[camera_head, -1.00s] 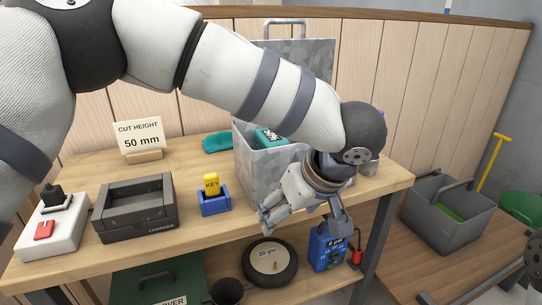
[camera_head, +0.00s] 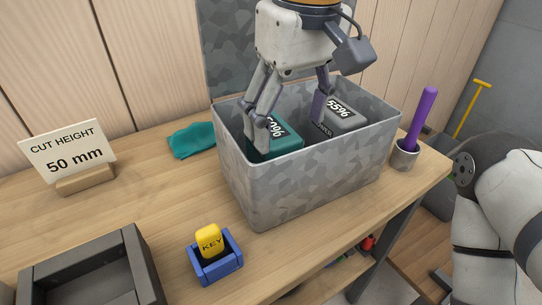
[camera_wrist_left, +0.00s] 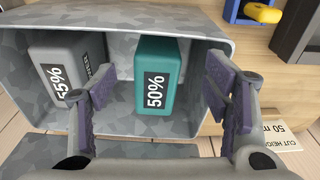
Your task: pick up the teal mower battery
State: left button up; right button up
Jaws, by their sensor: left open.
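The teal mower battery (camera_head: 286,140), labelled 50%, stands inside a grey camouflage-patterned metal box (camera_head: 300,185) on the bench. My left gripper (camera_head: 290,127) reaches down into the box from above, open and empty. In the left wrist view the teal battery (camera_wrist_left: 160,62) lies between the two spread fingers (camera_wrist_left: 160,88), with gaps on both sides. One finger hides part of the battery in the head view. A grey battery (camera_head: 346,113) labelled 55% stands beside it, close to one finger. My right gripper is out of view.
The box's lid stands open behind it. A purple-handled item in a cup (camera_head: 404,156) is to its right. A teal cloth (camera_head: 191,140), a blue key holder (camera_head: 218,272), a dark charger tray (camera_head: 138,262) and a cut-height sign (camera_head: 68,152) are to the left.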

pick_arm(q)
jog(key=f, duration=1.2)
jog(key=shift+w+d+f+b, duration=0.1)
jog(key=shift+w+f+b, duration=0.15)
jog(key=shift+b, duration=0.1)
jog(key=shift+r, duration=0.25)
jog(key=shift+c, duration=1)
jog(key=shift+w+r, duration=0.15)
jog(key=shift+r, duration=0.1)
jog(key=c, duration=1.4)
jog(key=shift+r, duration=0.15)
grip_shut()
